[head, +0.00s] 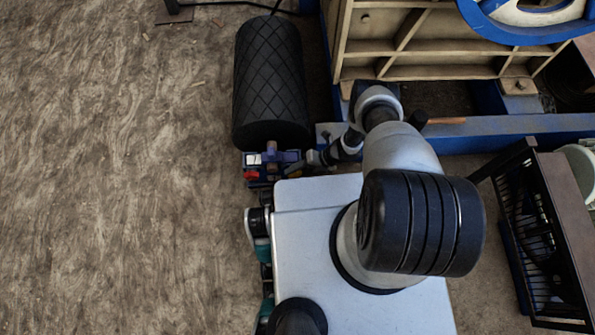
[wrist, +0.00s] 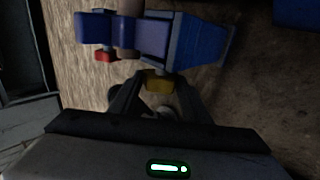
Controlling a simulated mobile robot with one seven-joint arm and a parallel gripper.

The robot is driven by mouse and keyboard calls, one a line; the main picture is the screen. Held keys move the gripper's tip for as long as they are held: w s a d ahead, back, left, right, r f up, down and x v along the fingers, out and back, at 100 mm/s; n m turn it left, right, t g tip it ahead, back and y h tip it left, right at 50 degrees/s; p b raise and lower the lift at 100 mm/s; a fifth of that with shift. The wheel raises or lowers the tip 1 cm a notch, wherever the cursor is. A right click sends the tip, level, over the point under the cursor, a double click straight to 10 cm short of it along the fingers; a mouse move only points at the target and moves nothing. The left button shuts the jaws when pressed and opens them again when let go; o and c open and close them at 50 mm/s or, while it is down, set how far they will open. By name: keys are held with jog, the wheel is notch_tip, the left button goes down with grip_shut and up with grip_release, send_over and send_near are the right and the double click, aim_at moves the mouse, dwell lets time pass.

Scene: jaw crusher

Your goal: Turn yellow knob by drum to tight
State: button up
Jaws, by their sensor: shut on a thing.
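The yellow knob (wrist: 159,80) shows in the wrist view as a small yellow block below a blue-purple bracket (wrist: 190,44). My gripper (wrist: 157,88) has its dark fingers on either side of the knob and is shut on it. The fingertips hide part of the knob, and its turn angle cannot be read. In the head view, the black drum (head: 268,82) with a diamond-patterned surface lies just above the bracket. My gripper (head: 305,167) reaches the bracket from the right, and the knob is mostly hidden there.
A small red part (head: 251,174) sits at the bracket's left end. The crusher's blue frame (head: 480,127) and ribbed tan body (head: 430,50) stand at the upper right. A black rack (head: 545,235) stands at the right. The floor at left is mostly clear.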

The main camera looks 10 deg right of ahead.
jog(key=o, duration=1)
jog(key=shift+o, duration=0.2)
jog(key=p+v, duration=0.4)
jog(key=v, duration=1.3)
jog(key=shift+p, duration=0.35)
jog(key=shift+r, duration=0.15)
